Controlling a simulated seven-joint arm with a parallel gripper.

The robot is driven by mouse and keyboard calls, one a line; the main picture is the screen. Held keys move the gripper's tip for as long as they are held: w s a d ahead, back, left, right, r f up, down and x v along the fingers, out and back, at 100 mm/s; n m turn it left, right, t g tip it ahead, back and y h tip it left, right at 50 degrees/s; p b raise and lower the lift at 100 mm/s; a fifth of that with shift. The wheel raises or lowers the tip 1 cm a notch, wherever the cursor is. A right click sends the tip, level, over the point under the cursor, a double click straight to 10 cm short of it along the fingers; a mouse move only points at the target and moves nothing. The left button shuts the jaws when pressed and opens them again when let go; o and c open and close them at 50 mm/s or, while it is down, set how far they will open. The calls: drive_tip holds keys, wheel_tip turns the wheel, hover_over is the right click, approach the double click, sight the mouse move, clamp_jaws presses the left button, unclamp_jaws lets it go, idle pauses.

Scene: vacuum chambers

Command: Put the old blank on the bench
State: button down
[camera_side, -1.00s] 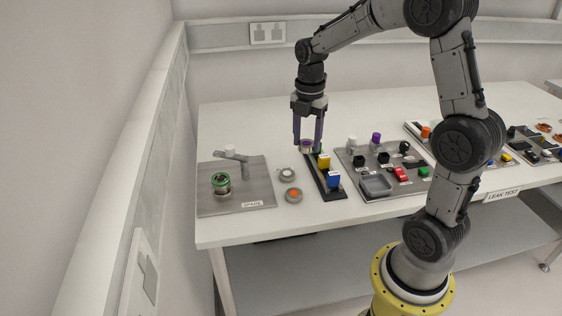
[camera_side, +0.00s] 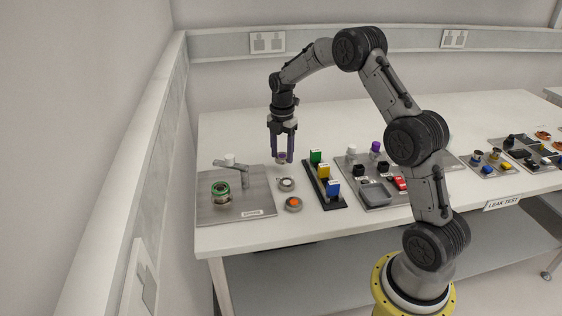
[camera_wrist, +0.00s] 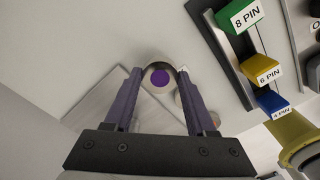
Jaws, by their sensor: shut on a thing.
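My gripper (camera_side: 282,160) is shut on a round grey blank with a purple centre (camera_wrist: 160,77), seen between the fingertips in the wrist view. In the side view the fingers point straight down over the bench (camera_side: 250,140), behind the two small discs and right of the spare plate. The blank is small there and partly covered by the fingers. I cannot tell how much gap is under it.
A grey disc with a pale top (camera_side: 286,184) and one with an orange top (camera_side: 293,204) lie nearby. The metal plate (camera_side: 238,208) at left carries a green-ringed part (camera_side: 221,193) and an angled pipe. A dark rack with coloured blocks (camera_side: 338,204) stands right.

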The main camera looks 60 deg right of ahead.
sight(281, 155)
drive_tip(key=shift+w+d+f, duration=0.1)
drive_tip(key=shift+w+f, duration=0.05)
drive_tip(key=shift+f, duration=0.8)
drive_tip(key=shift+w+d+f, duration=0.1)
drive_tip(key=shift+w+f, duration=0.05)
drive_tip(key=shift+f, duration=0.75)
drive_tip(key=shift+f, duration=0.15)
drive_tip(key=shift+c, duration=1.1)
unclamp_jaws()
